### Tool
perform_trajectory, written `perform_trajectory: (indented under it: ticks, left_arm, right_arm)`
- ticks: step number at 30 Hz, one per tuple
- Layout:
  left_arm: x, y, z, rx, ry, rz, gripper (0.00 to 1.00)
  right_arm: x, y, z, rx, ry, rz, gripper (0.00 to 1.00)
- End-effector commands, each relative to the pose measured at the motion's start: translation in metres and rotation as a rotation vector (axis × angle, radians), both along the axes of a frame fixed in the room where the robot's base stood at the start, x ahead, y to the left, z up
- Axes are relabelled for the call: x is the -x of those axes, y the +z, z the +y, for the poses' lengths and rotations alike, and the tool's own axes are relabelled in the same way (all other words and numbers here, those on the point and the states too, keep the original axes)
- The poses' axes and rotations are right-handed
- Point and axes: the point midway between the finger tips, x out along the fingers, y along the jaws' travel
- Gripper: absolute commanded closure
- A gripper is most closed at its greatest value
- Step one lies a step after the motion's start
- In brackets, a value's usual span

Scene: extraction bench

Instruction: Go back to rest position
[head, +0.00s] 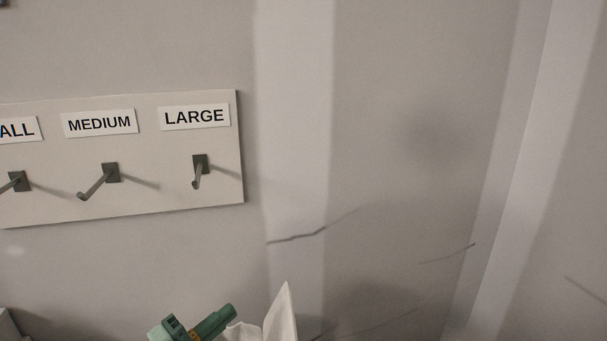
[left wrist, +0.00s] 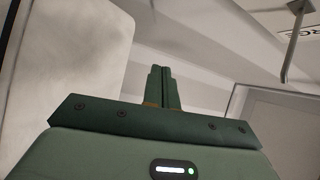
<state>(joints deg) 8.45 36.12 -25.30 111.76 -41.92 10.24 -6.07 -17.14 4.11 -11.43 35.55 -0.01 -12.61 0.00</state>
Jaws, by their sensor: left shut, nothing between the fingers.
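My left gripper (head: 222,315) shows in part at the bottom edge of the head view, green and empty. It also shows in the left wrist view (left wrist: 163,75), where its two green fingers are together with nothing between them. It points toward free space below the hook board, apart from the hooks. My right gripper is in neither view.
A pale board (head: 130,202) on the wall carries hooks below labels reading MEDIUM, LARGE and a cut-off "ALL". The hook (head: 199,172) under LARGE is bare. A white pointed thing (head: 282,317) stands just right of my left gripper; I cannot tell what it is.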

Motion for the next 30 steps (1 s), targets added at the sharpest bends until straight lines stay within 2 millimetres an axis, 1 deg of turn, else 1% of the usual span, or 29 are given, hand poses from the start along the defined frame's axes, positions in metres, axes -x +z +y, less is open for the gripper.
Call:
perform_trajectory:
  ticks: [1, 2, 3, 5, 6, 8, 9, 11, 12, 14, 15, 20, 21, 23, 24, 25, 29, 30]
  left_arm:
    - [0.004, -0.007, 0.007, 0.07, 0.13, 0.066, 1.0]
    - [0.006, -0.014, 0.016, 0.104, 0.22, 0.114, 1.0]
    - [0.012, -0.024, 0.029, 0.145, 0.339, 0.187, 1.0]
    - [0.024, -0.043, 0.05, 0.184, 0.504, 0.305, 1.0]
    - [0.035, -0.057, 0.064, 0.199, 0.601, 0.384, 1.0]
    - [0.054, -0.076, 0.081, 0.209, 0.725, 0.493, 1.0]
    - [0.068, -0.088, 0.091, 0.209, 0.793, 0.562, 1.0]
    - [0.088, -0.103, 0.103, 0.203, 0.882, 0.655, 1.0]
    - [0.102, -0.112, 0.111, 0.195, 0.937, 0.715, 1.0]
    - [0.123, -0.123, 0.12, 0.181, 1.007, 0.797, 1.0]
    - [0.138, -0.131, 0.125, 0.168, 1.051, 0.851, 1.0]
    - [0.194, -0.151, 0.142, 0.107, 1.193, 1.046, 1.0]
    - [0.209, -0.154, 0.145, 0.089, 1.224, 1.092, 1.0]
    - [0.228, -0.16, 0.149, 0.062, 1.262, 1.157, 1.0]
    - [0.222, -0.179, 0.145, 0.063, 1.245, 1.172, 1.0]
    - [0.22, -0.19, 0.143, 0.063, 1.236, 1.186, 1.0]
    - [0.22, -0.241, 0.132, 0.07, 1.203, 1.255, 1.0]
    - [0.221, -0.258, 0.129, 0.075, 1.193, 1.28, 1.0]
  right_arm:
    - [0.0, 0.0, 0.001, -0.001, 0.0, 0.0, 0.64]
    - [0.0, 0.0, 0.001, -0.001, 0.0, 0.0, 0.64]
    - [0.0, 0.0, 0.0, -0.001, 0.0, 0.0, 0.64]
    - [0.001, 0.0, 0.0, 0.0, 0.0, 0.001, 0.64]
    - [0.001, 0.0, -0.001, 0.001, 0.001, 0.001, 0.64]
    - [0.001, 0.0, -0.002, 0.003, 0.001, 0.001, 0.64]
    - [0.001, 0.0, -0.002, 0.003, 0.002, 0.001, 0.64]
    - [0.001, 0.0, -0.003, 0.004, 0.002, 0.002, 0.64]
    - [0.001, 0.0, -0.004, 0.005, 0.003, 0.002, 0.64]
    - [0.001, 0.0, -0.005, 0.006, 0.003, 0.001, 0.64]
    - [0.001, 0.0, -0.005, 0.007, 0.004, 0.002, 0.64]
    - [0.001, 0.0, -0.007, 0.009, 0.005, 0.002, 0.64]
    - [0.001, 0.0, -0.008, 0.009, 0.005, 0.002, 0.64]
    - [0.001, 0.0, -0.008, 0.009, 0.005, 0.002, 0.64]
    - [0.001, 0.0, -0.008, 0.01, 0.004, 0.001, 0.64]
    - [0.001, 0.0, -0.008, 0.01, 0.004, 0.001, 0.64]
    - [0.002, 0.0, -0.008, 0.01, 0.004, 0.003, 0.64]
    - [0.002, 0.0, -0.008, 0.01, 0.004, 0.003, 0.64]
